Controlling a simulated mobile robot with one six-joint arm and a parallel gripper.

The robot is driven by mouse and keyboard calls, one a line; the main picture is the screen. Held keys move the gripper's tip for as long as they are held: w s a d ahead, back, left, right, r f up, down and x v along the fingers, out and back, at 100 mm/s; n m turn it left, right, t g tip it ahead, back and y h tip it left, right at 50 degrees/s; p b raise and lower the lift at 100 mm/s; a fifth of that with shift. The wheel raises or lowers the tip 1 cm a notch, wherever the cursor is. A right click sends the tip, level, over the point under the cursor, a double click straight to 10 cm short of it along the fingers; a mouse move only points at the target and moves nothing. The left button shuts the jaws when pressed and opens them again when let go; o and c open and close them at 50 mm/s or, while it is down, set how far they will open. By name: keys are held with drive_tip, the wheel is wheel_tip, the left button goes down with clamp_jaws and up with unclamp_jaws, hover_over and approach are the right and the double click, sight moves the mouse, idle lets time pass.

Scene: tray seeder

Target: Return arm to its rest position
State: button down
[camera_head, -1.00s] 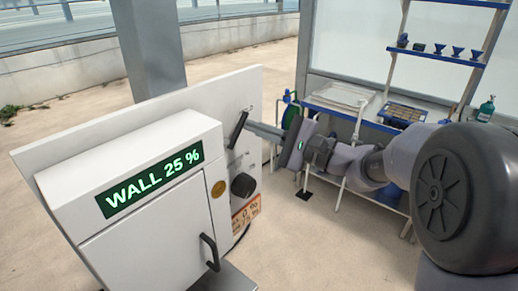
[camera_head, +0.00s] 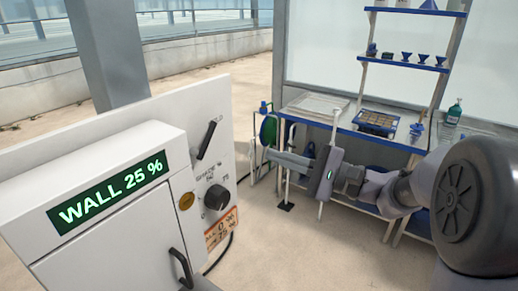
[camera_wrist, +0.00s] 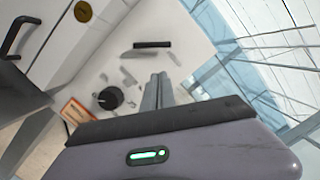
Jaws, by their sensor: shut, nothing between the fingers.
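My gripper (camera_head: 277,157) is shut and empty. In the head view it points left, apart from the white control box, in front of the blue-framed bench. In the wrist view its shut fingers (camera_wrist: 158,92) point toward the box's panel. The control box (camera_head: 105,205) reads "WALL 25 %" on a green-lit display (camera_head: 112,190). Its side panel carries a black lever (camera_head: 207,140), a dark round knob (camera_head: 216,197) and an orange label (camera_head: 221,228). The lever also shows in the wrist view (camera_wrist: 152,44), and so does the knob (camera_wrist: 110,98).
A blue-framed bench (camera_head: 400,142) stands behind my arm, with a white tray (camera_head: 318,108), a seed tray (camera_head: 376,121) and a green bottle (camera_head: 454,112). A shelf (camera_head: 405,62) above holds several small blue funnels. A grey post (camera_head: 108,55) rises behind the box.

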drive_tip(key=shift+s+d, duration=0.2)
